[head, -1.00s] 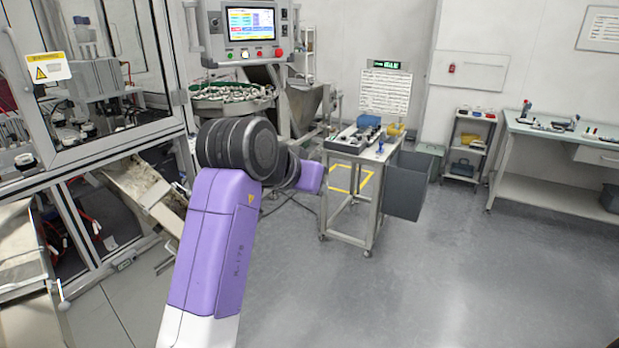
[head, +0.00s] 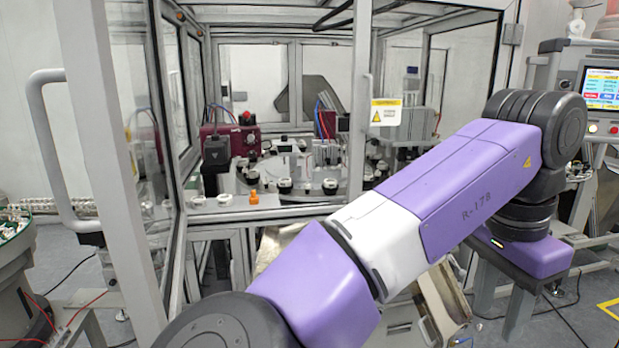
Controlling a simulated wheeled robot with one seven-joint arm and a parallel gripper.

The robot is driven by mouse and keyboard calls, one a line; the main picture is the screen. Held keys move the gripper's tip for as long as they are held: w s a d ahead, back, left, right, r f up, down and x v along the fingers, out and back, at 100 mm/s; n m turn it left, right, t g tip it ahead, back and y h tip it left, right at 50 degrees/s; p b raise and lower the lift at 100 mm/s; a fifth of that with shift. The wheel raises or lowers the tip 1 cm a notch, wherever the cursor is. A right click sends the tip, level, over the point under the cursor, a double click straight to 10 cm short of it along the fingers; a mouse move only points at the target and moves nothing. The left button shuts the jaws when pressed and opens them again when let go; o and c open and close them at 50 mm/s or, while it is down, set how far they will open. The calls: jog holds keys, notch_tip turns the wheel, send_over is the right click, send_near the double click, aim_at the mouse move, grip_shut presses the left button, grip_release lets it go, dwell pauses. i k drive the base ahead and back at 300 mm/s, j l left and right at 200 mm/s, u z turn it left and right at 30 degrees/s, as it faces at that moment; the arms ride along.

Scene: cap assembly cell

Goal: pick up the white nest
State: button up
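Inside the glazed machine, several small white pieces with dark tops or bases sit around a round plate. One white piece (head: 284,185) is near the front of it and another (head: 330,186) is to its right. They may be nests, but at this size I cannot tell which is the white nest. My purple and white arm crosses the lower right of the head view and hides part of the machine front. My gripper is not in view.
The machine's frame post (head: 361,100) and its open-looking front bound the way in. A glazed door with a grey handle (head: 50,150) stands at left. An orange piece (head: 254,197) sits on the front ledge. A control panel (head: 602,88) is at right.

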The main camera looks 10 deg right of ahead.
aim_at(330, 184)
jog(key=i+l+u, duration=0.35)
jog(key=i+l, duration=0.55)
jog(key=i, duration=0.3)
jog(key=i+l+u, duration=0.3)
jog(key=i+l, duration=0.75)
jog(key=l, duration=0.15)
